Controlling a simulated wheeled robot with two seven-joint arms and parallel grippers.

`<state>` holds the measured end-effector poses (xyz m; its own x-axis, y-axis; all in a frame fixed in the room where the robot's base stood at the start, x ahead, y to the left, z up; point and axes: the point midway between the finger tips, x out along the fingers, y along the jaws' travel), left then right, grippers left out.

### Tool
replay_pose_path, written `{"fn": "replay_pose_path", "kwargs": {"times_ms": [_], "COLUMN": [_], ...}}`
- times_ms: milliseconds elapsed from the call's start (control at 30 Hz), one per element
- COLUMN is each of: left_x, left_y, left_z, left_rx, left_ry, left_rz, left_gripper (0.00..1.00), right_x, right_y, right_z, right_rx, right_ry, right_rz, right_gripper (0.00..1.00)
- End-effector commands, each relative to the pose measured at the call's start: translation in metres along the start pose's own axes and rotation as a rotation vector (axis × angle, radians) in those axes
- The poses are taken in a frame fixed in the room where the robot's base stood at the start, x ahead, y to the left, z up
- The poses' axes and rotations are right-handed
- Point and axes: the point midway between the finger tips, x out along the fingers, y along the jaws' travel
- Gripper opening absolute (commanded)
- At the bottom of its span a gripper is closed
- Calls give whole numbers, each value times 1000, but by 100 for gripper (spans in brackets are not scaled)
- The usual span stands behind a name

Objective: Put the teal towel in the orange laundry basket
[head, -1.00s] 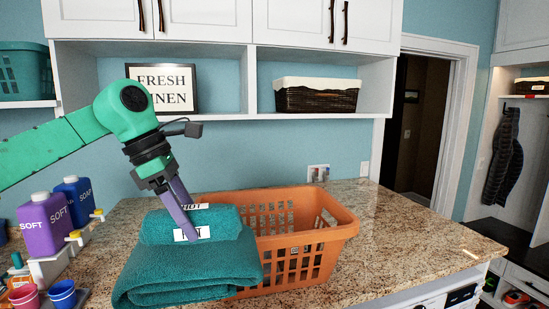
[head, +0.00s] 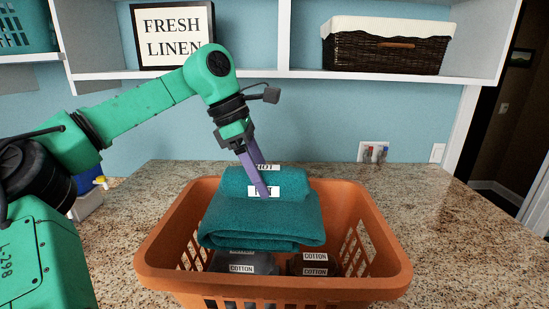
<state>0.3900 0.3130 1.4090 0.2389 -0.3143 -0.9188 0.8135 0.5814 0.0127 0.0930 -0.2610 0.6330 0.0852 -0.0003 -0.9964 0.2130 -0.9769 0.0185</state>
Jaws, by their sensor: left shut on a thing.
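The folded teal towel (head: 262,222) is in the middle of the head view, over the opening of the orange laundry basket (head: 160,250). A smaller rolled or folded teal part with white labels forms its top. My left gripper (head: 262,192) has its purple fingers shut on that top part, pointing down. The towel's lower edge is above dark items in the basket; I cannot tell whether it touches them. My right gripper is not in view.
Grey (head: 243,263) and dark (head: 314,265) folded items labelled COTTON lie in the basket. The granite counter (head: 480,225) is clear at right. A shelf with a FRESH LINEN sign (head: 172,35) and a wicker basket (head: 387,50) is behind.

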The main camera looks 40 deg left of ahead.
Motion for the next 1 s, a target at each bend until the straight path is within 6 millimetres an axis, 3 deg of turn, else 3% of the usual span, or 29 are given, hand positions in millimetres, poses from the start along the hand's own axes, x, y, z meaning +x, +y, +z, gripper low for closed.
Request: {"fn": "replay_pose_path", "kwargs": {"times_ms": [167, 400, 500, 833, 867, 933, 1000], "left_x": [30, 66, 75, 81, 81, 81, 81], "left_y": [0, 0, 0, 0, 1, 1, 1], "left_z": [-12, -26, -30, -33, -33, -33, -33], "left_rx": [-1, -1, -1, -1, -1, -1, -1], "left_ry": [-3, -4, -2, -1, -1, -1, 0], "left_rz": [-3, -3, -1, 1, 1, 1, 0], "left_gripper": [0, 0, 0, 0, 72, 99, 100], "right_x": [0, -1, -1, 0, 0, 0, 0], "right_y": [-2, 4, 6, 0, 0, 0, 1], "right_z": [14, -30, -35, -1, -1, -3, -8], "right_rx": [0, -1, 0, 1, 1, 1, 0], "right_ry": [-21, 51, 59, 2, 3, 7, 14], "right_rz": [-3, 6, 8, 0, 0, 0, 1], "right_gripper": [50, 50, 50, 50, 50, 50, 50]}}
